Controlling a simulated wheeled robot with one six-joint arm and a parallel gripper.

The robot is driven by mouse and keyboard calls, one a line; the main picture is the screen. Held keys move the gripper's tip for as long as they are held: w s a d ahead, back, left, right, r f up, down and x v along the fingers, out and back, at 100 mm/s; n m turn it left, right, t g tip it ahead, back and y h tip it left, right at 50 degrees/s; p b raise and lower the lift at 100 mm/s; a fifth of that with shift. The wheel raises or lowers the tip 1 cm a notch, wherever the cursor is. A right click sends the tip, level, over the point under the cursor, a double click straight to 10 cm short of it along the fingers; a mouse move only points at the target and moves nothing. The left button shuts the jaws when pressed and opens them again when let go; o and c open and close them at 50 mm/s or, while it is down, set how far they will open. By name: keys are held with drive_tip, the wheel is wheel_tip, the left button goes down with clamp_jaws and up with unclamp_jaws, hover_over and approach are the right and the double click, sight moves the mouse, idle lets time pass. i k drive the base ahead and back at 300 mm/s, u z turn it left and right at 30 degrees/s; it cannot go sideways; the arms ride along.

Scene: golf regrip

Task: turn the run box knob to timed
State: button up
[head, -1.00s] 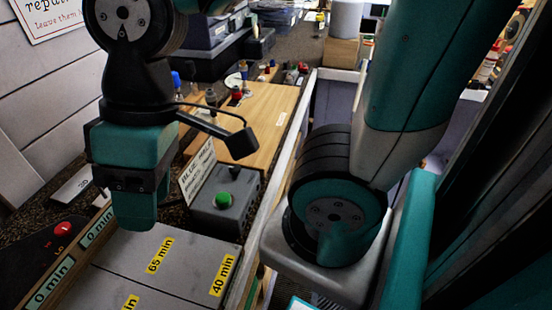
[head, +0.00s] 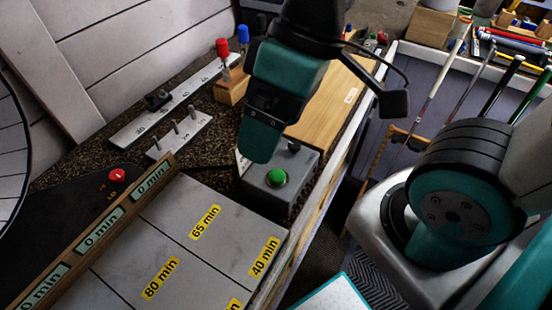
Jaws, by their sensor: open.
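A grey box (head: 300,172) with a green button (head: 276,177) stands beside the bench's right edge. A small dark knob (head: 294,146) shows on its far part; its setting cannot be read. I take this as the run box, but no such label is readable. My gripper (head: 259,140) hangs just left of and above the box, fingers pointing down, apart from the button. It is open and empty, seen from the side, and hides the box's far left part and most of the white sign there.
A red knob (head: 116,175) sits on a dark panel at left. Grey tiles with yellow minute labels fill the front. Golf clubs (head: 440,85) stand at right.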

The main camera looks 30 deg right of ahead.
sight(294, 147)
drive_tip(key=u, duration=1.85)
drive_tip(key=k, duration=0.65)
drive_tip(key=z, duration=2.05)
